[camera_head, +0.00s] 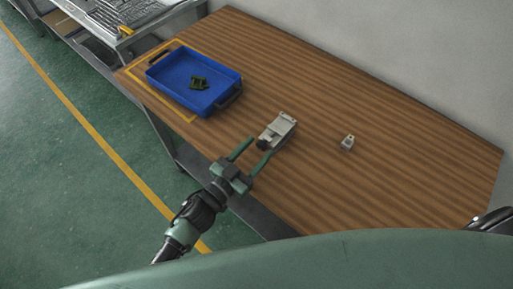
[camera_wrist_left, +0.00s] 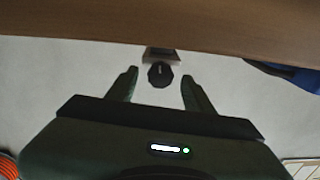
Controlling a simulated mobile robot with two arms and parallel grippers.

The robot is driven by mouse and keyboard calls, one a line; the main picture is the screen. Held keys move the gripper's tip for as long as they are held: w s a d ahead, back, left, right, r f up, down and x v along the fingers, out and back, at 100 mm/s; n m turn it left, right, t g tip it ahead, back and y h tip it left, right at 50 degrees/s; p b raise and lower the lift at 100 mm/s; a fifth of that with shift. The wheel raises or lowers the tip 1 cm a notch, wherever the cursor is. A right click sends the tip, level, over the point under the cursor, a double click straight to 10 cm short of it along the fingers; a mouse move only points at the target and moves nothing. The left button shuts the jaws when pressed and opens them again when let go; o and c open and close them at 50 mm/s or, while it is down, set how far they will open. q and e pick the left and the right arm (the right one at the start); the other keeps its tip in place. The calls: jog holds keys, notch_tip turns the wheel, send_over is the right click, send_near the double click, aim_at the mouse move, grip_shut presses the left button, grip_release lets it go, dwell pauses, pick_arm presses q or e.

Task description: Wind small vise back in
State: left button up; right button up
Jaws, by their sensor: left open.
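The small vise (camera_head: 282,126) is a light grey block near the front edge of the wooden table. Its black round knob (camera_head: 263,143) faces my left gripper (camera_head: 260,146). The gripper is open, with one green finger on either side of the knob. In the left wrist view, the knob (camera_wrist_left: 160,75) sits centred between the two spread fingers of the gripper (camera_wrist_left: 160,85), with a gap on both sides. Behind it only a small part of the vise (camera_wrist_left: 160,53) shows against the table edge. My right gripper is out of view.
A blue tray (camera_head: 232,75) with dark green parts (camera_head: 198,83) stands at the table's left end, inside a yellow outline. A small grey piece (camera_head: 348,142) lies right of the vise. The wooden table (camera_head: 400,170) is otherwise clear, with a wall behind.

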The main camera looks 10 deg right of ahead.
pick_arm(q)
jog(key=shift+w, duration=0.1)
grip_shut()
jog(key=shift+d+m+b, duration=0.1)
jog(key=shift+m+b, duration=0.3)
jog(key=shift+m, duration=2.5)
grip_release()
jog(key=b+v, duration=0.1)
jog(key=v, duration=0.7)
